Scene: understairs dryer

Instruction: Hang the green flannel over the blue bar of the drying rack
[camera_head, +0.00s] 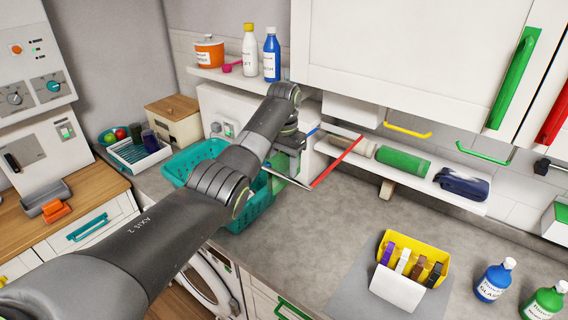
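The drying rack juts out from the wall below the cabinet, its red bar (337,163) on the right. A short piece of its blue bar (313,131) shows on the left; the rest is hidden behind my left gripper. My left gripper (287,150) is at the blue bar's side of the rack, above the teal basket. The light green flannel (279,164) hangs just below the gripper. I cannot tell whether it lies over the bar or is gripped, as the fingertips are hidden. My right gripper is not in view.
The teal basket (183,160) stands on the counter behind and below my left arm. A shelf (397,176) with rolled items is right of the rack. Counter between is clear.

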